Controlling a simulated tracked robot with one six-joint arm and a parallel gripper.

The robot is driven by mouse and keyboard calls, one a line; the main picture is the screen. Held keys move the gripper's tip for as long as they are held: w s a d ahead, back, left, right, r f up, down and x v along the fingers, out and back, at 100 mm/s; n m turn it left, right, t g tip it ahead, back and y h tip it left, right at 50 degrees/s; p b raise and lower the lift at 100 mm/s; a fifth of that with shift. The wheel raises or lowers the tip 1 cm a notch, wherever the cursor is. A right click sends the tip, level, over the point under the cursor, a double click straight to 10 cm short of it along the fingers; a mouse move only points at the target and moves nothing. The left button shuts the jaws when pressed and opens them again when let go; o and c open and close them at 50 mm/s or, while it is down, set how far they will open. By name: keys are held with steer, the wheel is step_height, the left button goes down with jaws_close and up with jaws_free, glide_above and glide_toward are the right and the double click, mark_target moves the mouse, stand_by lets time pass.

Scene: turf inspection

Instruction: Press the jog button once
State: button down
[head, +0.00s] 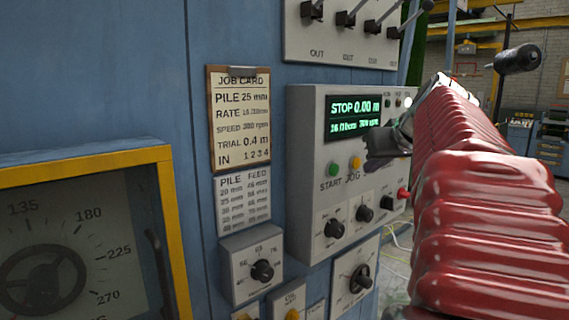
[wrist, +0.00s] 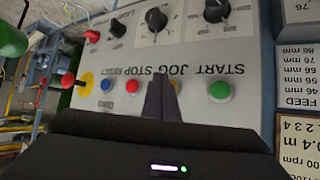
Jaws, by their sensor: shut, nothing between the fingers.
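The jog button (head: 355,163) is a small yellow button above the word JOG on the grey control panel (head: 305,215), right of the green start button (head: 334,169). My gripper (head: 370,164) is shut and empty, its dark fingertips close to the right of the jog button in the head view. In the wrist view, which shows the panel upside down, my shut fingers (wrist: 160,85) point at the button row between the red stop button (wrist: 133,86) and the green start button (wrist: 220,91). They hide most of the jog button there. I cannot tell whether they touch it.
The panel display (head: 354,117) reads STOP 0.00 m. Black knobs (head: 334,228) sit below the buttons. A blue reset button (wrist: 106,85) is beside stop. A job card (head: 240,120) hangs at left. My red-sleeved arm covers the right side of the head view.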

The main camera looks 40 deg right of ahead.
steer(key=shift+w, duration=0.15)
steer(key=shift+w, duration=0.3)
steer(key=shift+w+a, duration=0.1)
steer(key=shift+w, duration=0.4)
stand_by(1.2)
steer(key=shift+s, duration=0.95)
steer(key=shift+s+d, duration=0.15)
steer(key=shift+s, duration=1.1)
steer(key=shift+s+d, duration=0.15)
steer(key=shift+s, duration=1.1)
